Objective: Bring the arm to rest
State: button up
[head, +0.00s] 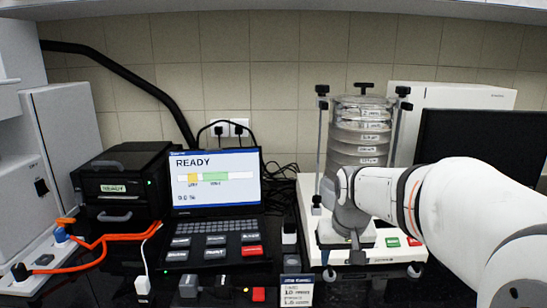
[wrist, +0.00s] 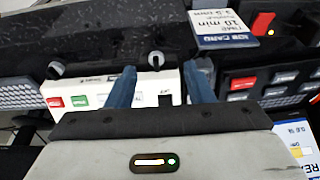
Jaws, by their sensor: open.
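My arm (head: 465,205) reaches in from the right in the head view and is bent. My gripper (head: 347,232) hangs in front of the sieve shaker and hides part of its base. In the wrist view, the two blue fingers of my gripper (wrist: 164,72) stand well apart with nothing held between them. The sieve shaker has a white base (head: 308,200) and a stack of clear sieves (head: 360,135) between two upright rods. Its front panel (wrist: 90,97), with red and green buttons, lies beyond the fingers in the wrist view.
A laptop-like controller (head: 215,180) reading READY stands left of the shaker. A black box (head: 120,185) and orange cables (head: 95,245) are further left. A job card (head: 297,290) lies at the front edge; it also shows in the wrist view (wrist: 222,28). A dark monitor (head: 480,140) stands behind my arm.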

jog(key=s+f, duration=0.2)
jog(key=s, duration=0.7)
jog(key=s+f, duration=0.2)
jog(key=s, duration=0.7)
jog(key=shift+s+d+f+g, duration=0.15)
jog(key=shift+f+g, duration=0.15)
jog(key=shift+f, duration=0.1)
